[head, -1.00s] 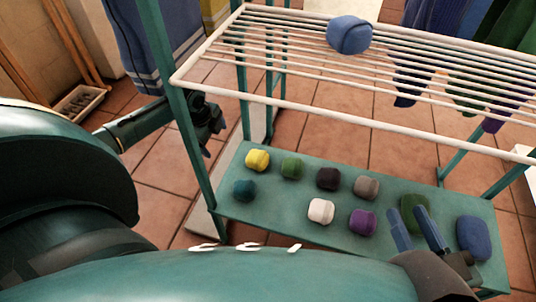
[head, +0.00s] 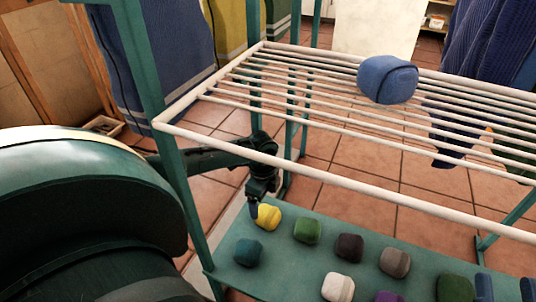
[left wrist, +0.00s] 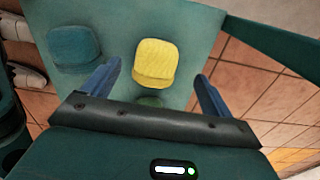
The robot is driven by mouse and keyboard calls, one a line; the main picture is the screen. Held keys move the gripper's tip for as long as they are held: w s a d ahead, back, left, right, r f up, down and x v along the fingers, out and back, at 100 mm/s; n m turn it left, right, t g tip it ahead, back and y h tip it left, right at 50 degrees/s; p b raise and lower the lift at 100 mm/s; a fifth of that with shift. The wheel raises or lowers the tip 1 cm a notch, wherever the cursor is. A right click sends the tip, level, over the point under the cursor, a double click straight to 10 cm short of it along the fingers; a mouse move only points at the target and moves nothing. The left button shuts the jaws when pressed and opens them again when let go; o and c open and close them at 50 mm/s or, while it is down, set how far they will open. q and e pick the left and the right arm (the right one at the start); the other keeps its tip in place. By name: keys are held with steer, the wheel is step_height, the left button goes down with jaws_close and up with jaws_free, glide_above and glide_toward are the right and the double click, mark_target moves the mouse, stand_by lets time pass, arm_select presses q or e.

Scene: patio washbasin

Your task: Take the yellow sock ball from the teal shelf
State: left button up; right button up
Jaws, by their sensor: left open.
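The yellow sock ball (head: 268,217) lies on the teal shelf (head: 290,265) near its far left corner. My left gripper (head: 256,205) is above the shelf, at the ball's left and far side in the head view. In the left wrist view, my left gripper (left wrist: 157,72) is open. The yellow sock ball (left wrist: 155,60) shows in the gap between its blue fingers, and I cannot tell whether they touch it. My right gripper (head: 506,286) shows two spread blue fingers at the lower right edge; the rest is cut off.
A teal sock ball (head: 247,252) and a green one (head: 307,230) lie close to the yellow one. Several other sock balls lie further right on the shelf. A white rack (head: 330,175) with a blue ball (head: 387,80) on top stands above the shelf.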

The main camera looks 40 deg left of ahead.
mark_target(264, 210)
arm_select(q)
steer(key=f+b, duration=0.1)
steer(key=f, duration=0.1)
steer(key=f+b, duration=0.2)
steer(key=f, duration=0.1)
steer(key=shift+s+d+f+b, duration=0.2)
steer(key=shift+d+f+b, duration=0.1)
steer(key=shift+f+b, duration=0.1)
steer(key=shift+f, duration=0.15)
steer(key=c, duration=1.1)
arm_select(e)
steer(key=shift+w+d+r+n+t+y, duration=0.15)
steer(key=shift+r+n+t+y, duration=0.2)
steer(key=shift+r+n+y, duration=0.95)
steer(key=shift+s+d+r+n+t+y, duration=0.1)
steer(key=shift+r+n+t+y, duration=0.25)
steer(key=shift+r+n+y, duration=0.9)
